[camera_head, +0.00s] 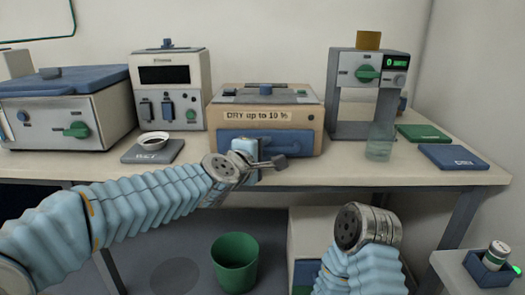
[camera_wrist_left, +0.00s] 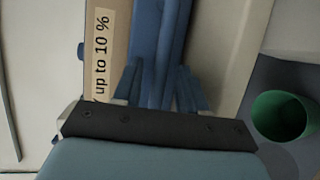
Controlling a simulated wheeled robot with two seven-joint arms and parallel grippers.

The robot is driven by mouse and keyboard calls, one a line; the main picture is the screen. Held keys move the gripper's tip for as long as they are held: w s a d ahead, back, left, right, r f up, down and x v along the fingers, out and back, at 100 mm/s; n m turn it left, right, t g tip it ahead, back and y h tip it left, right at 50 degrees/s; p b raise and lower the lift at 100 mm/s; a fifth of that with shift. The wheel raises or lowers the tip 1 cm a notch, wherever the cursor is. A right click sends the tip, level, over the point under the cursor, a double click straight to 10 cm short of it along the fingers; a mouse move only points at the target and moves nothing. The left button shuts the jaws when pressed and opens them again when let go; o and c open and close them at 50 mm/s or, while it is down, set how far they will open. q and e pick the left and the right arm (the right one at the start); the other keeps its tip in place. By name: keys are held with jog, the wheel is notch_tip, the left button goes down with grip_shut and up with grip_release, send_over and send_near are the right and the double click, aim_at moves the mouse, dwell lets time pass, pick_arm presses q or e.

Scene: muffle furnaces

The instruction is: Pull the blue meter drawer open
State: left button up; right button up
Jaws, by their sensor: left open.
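The meter is a beige box with a label reading "DRY up to 10 %" (camera_head: 258,115), standing on the bench. Its blue drawer front (camera_head: 290,140) is below the label and looks closed. My left gripper (camera_head: 264,162) is open right in front of the drawer's lower part. In the left wrist view its two fingers (camera_wrist_left: 160,90) stand on either side of a blue bar (camera_wrist_left: 160,45) on the drawer front. Whether they touch it cannot be told. Part of my right arm shows low in the head view, with no right gripper visible.
A blue-lidded furnace (camera_head: 60,105) and a small furnace with a dark window (camera_head: 170,80) stand to the left. A dish sits on a grey pad (camera_head: 150,152). A glass beaker (camera_head: 379,142) is to the right. A green bin (camera_head: 235,262) stands on the floor below.

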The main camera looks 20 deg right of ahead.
pick_arm(q)
grip_shut()
dwell(0.3)
